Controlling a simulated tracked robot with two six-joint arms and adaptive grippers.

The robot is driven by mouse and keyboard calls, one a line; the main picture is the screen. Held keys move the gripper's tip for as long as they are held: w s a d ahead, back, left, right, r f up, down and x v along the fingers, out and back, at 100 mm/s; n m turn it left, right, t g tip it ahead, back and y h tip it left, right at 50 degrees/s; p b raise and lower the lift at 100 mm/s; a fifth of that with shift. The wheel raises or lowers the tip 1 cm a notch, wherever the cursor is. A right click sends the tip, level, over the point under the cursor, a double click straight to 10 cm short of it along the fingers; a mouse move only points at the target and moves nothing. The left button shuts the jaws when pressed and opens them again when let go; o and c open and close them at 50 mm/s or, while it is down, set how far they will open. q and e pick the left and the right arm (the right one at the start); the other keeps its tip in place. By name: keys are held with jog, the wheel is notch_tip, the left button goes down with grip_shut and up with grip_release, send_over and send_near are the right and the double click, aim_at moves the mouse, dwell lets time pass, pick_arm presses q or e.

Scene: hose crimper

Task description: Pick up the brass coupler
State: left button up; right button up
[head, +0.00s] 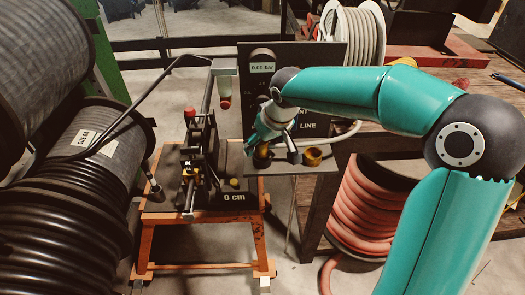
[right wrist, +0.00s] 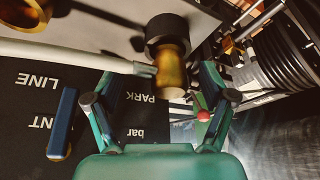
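In the right wrist view a brass coupler (right wrist: 173,72) with a black collar is at upper centre. My right gripper (right wrist: 158,76) is open, with one finger on each side of the coupler and a visible gap to both. In the head view my right gripper (head: 258,140) is over the left part of the grey shelf (head: 288,186), close to a brass piece (head: 262,155) partly hidden by it. A second brass piece (head: 312,156) stands further right on the shelf. My left gripper is not in view.
The crimper (head: 198,160) stands on an orange stand left of the shelf. A dark panel (head: 262,100) with a 0.00 bar display is behind. A pale hose (right wrist: 70,57) runs to near the coupler. Black hose reels (head: 75,190) fill the left side.

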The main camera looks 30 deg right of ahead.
grip_shut()
dwell(0.5)
